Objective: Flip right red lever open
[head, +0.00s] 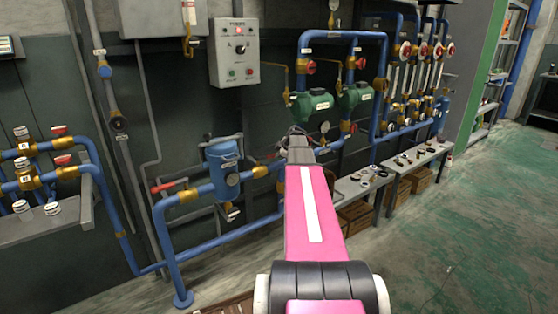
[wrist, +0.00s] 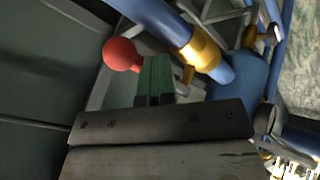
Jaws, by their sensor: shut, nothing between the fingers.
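A red ball-shaped lever end (wrist: 121,54) shows in the wrist view, just left of my fingertips. My gripper (wrist: 156,66) has its green fingers together and empty, close beside the red ball; I cannot tell whether they touch. A brass fitting (wrist: 203,48) on a blue pipe lies to the right of the fingers. In the head view a red lever (head: 170,186) sits left of the blue canister (head: 224,168). My pink arm reaches toward the pipes right of the canister and hides part of that area, including most of any lever there.
A grey control box (head: 234,52) hangs on the wall above. A bench (head: 362,188) with small parts stands at right. The green floor (head: 470,220) is clear on the right.

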